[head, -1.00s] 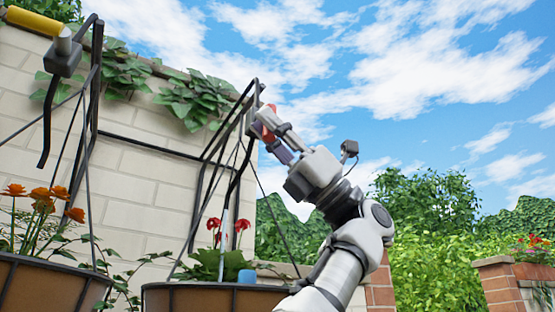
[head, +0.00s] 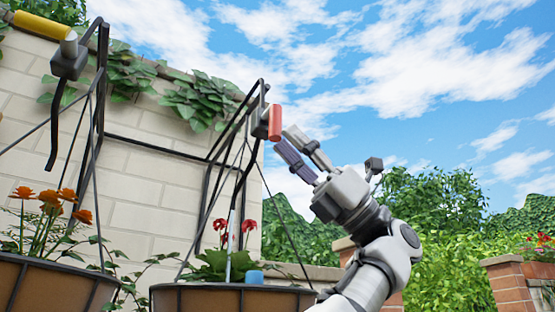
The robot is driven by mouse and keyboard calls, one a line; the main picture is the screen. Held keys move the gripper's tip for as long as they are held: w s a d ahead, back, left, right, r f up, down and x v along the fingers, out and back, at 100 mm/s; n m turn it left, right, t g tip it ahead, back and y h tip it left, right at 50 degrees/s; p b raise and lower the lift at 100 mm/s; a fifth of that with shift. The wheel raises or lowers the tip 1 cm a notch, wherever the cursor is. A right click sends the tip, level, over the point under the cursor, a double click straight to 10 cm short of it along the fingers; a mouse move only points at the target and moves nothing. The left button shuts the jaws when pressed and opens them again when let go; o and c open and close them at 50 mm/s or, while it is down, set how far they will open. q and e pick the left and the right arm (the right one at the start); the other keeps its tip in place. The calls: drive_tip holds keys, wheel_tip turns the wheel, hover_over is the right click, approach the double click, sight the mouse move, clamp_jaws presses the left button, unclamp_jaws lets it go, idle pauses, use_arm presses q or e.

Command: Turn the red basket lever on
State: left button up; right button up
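The red lever (head: 275,122) stands roughly upright on a small grey box at the top of the black hanging frame of the basket with red flowers (head: 232,291). A narrow gap shows between fingertips and lever.
A yellow lever (head: 38,25) lies nearly level at the top left, above the basket with orange flowers (head: 50,290). Black frame bars and thin hanging rods stand left of my gripper. A pale brick wall (head: 140,190) is behind. Open sky lies to the right.

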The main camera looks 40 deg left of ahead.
use_arm(q)
drive_tip(key=v, duration=0.8)
drive_tip(key=shift+w, duration=0.2)
